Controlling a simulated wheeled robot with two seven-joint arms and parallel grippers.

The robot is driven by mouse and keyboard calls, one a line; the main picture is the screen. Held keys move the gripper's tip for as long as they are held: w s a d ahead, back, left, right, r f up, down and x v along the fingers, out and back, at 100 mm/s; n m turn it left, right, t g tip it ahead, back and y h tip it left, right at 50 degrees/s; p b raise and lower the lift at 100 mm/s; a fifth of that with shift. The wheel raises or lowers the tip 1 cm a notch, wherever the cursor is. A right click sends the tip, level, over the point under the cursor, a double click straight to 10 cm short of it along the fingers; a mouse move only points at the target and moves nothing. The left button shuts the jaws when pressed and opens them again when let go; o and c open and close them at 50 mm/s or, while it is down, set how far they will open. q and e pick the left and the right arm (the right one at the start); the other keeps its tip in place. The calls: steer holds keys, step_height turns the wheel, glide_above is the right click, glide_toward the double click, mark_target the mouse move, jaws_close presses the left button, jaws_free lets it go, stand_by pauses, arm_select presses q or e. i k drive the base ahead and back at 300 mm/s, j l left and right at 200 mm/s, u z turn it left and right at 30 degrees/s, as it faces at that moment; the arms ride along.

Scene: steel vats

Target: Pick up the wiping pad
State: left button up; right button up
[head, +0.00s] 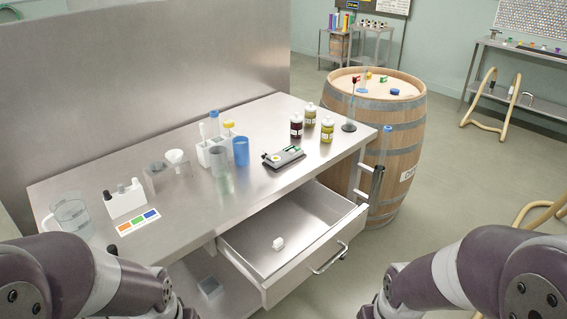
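A small white block (278,243) lies on the floor of the open drawer (262,226); it may be the wiping pad, but it is too small to tell for sure. The drawer is pulled out from under the steel bench and holds nothing else that I can see. My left arm comes in at the bottom left and my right arm at the bottom right. Both grippers are out of the picture.
The steel bench (190,220) carries a glass jug (70,215), a colour card (138,221), a blue cup (241,151), a grey instrument (284,157) and several bottles. A wooden barrel (402,150) stands right of the bench. The floor right of the drawer is clear.

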mark_target(278, 243)
steer(key=i+j+z, duration=0.3)
steer(key=i+z, duration=0.15)
steer(key=i+j+z, duration=0.45)
steer(key=i+j, duration=0.05)
steer(key=i, duration=0.05)
